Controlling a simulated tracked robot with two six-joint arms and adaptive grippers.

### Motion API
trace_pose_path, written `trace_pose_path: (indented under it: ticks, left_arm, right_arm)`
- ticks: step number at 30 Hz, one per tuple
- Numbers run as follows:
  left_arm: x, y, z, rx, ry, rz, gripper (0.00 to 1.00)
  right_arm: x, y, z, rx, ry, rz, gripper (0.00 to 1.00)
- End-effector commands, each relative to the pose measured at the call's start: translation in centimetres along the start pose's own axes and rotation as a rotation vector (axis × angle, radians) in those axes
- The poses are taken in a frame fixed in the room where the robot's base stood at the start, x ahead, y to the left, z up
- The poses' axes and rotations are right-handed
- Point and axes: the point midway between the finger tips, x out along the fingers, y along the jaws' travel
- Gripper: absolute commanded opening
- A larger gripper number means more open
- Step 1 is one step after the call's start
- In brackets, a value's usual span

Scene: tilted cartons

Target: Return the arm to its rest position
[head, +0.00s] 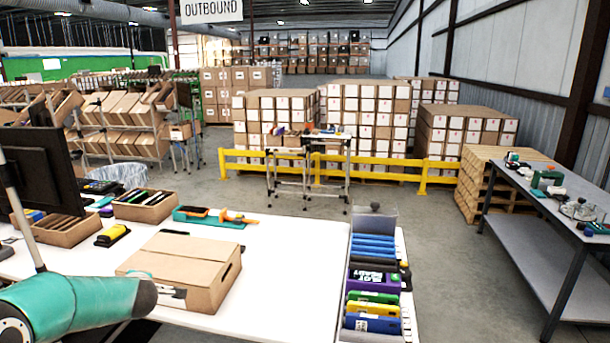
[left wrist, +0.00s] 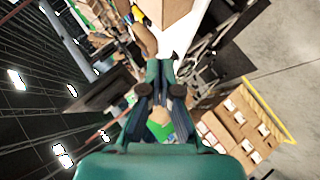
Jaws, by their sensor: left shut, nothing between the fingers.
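My left gripper (left wrist: 160,92) shows in the left wrist view, its dark fingers shut with nothing between them, in the air with the warehouse behind it. In the head view a teal and dark grey part of my left arm comes in at the lower left, over the near edge of the white table (head: 290,260). The gripper's fingers cannot be made out there. My right gripper is in neither view.
A bin of colourful upright items (head: 374,280) stands at the table's right edge. Small open boxes (head: 145,206), a teal tray (head: 208,217) and a dark monitor (head: 42,175) are at the left. A grey workbench (head: 535,210) stands at right.

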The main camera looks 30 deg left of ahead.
Motion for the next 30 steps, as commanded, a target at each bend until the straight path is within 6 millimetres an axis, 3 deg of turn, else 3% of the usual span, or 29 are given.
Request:
trace_pose_path:
  ticks: [8, 11, 14, 18, 21, 24, 27, 30]
  left_arm:
    - [0.5, -3.4, 8.5, 0.109, -0.134, -0.049, 0.0]
    - [0.0, -5.5, 13.3, 0.194, -0.214, -0.064, 0.0]
    - [-1.2, -8.5, 19.3, 0.318, -0.322, -0.077, 0.0]
    - [-4.6, -14.2, 28.0, 0.538, -0.509, -0.079, 0.0]
    - [-8.0, -19.1, 33.1, 0.706, -0.655, -0.073, 0.0]
    - [-12.0, -24.3, 37.1, 0.876, -0.807, -0.061, 0.0]
    - [-16.6, -29.9, 39.6, 1.049, -0.974, -0.045, 0.0]
    - [-21.4, -35.2, 40.6, 1.209, -1.143, -0.025, 0.0]
  right_arm:
    - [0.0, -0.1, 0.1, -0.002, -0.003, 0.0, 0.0]
    - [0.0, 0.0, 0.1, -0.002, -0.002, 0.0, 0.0]
    - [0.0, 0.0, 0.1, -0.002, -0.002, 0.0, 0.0]
    - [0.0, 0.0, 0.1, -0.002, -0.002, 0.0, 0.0]
    - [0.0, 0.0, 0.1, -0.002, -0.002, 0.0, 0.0]
    - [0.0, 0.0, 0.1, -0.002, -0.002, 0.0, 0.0]
    - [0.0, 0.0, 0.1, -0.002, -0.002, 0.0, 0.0]
    - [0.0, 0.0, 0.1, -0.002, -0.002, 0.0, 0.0]
